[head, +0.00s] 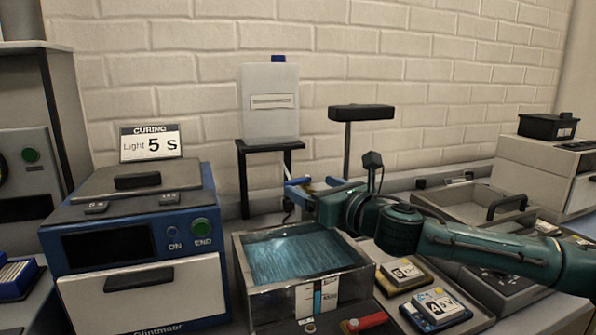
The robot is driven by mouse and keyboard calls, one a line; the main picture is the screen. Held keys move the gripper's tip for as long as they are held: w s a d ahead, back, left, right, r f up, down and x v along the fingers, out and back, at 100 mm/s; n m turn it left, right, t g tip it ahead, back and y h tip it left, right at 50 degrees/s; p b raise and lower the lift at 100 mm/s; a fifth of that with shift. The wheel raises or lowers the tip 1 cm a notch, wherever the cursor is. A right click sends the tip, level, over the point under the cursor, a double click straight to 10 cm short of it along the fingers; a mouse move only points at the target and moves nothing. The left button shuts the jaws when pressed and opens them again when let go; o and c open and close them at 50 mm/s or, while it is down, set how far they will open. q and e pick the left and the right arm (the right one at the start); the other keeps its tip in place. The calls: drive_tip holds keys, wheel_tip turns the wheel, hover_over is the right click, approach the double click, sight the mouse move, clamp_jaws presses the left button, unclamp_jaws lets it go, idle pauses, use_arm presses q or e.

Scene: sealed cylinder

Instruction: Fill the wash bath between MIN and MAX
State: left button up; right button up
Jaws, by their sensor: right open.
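The wash bath (243,262) is an open-topped box at the lower middle, with blue-green, rippled liquid inside. A gauge (318,296) with a blue column between white strips is on its front; its marks are too small to read. A pale jug (269,105) with a blue cap stands on a black stand (270,146) behind the bath. My right gripper (306,190) reaches in from the right, open, above the bath's back edge and below the jug. Small blue parts show at its tips; I cannot tell whether it touches a tap there. My left gripper is out of view.
A blue curing unit (140,262) stands left of the bath, with a sign (151,144) on top. A red handle (366,322) is at the bath's front. Labelled blocks (405,272) lie to its right. A grey tray (462,207) and a black lamp-like post (361,113) stand behind my right arm.

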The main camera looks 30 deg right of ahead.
sight(300, 181)
drive_tip(key=w, duration=0.2)
drive_tip(key=w+p, duration=0.1)
drive_tip(key=w, duration=0.1)
drive_tip(key=shift+w+a+r, duration=0.15)
drive_tip(key=shift+w+a, duration=0.05)
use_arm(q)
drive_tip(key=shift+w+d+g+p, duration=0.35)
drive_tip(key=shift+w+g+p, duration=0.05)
use_arm(e)
drive_tip(key=shift+w, duration=0.8)
